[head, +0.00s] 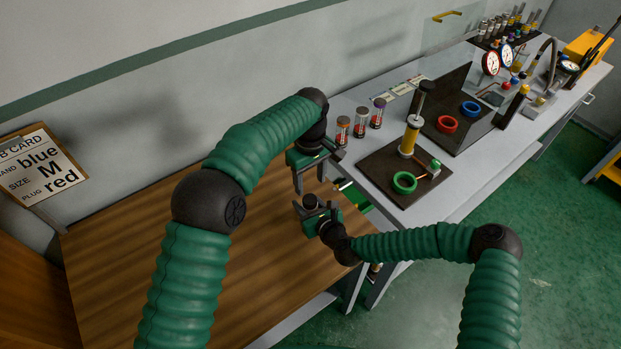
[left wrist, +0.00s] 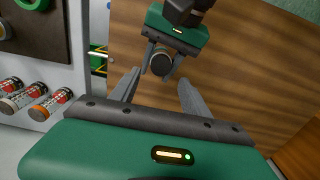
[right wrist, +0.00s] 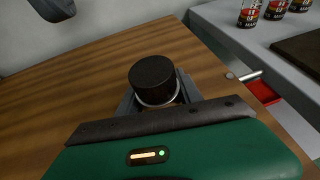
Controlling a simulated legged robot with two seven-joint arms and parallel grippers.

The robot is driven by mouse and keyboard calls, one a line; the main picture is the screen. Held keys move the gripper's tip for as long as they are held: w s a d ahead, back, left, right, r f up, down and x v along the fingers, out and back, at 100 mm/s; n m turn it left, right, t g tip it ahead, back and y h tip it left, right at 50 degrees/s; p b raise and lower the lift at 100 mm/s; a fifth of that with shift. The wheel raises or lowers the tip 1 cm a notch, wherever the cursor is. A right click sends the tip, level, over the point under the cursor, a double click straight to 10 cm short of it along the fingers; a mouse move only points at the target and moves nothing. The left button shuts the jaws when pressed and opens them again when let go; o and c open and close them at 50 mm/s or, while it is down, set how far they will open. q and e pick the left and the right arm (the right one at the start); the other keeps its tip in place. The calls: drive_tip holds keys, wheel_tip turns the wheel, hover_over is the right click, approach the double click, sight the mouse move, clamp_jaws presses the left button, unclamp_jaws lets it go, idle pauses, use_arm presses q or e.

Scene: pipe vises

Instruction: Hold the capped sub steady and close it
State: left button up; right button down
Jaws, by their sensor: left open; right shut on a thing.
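The capped sub (right wrist: 153,78) has a round black cap over a pale metal ring; its lower part is hidden by my right gripper. My right gripper (head: 316,208) is shut on it and holds it upright above the wooden table. The sub's round end also shows in the left wrist view (left wrist: 161,65), between my right gripper's fingers. My left gripper (head: 311,174) is open and empty, just above and behind the sub in the head view. Its two fingers are spread wide in the left wrist view (left wrist: 158,92), with the sub beyond their tips, apart from them.
The wooden table (head: 200,250) is clear. A grey bench (head: 460,195) at right holds several labelled jars (head: 359,127), a dark mat with a green ring (head: 404,182), red (head: 447,124) and blue rings (head: 470,109), and gauges (head: 491,63). A job card (head: 40,165) reads blue, M, red.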

sight(310, 199)
use_arm(q)
wheel_tip(310, 199, down, 7)
drive_tip(key=shift+f, duration=0.2)
clamp_jaws()
drive_tip(key=m, duration=0.3)
idle(0.5)
drive_tip(key=shift+o, duration=0.5)
unclamp_jaws()
drive_tip(key=shift+r, duration=0.1)
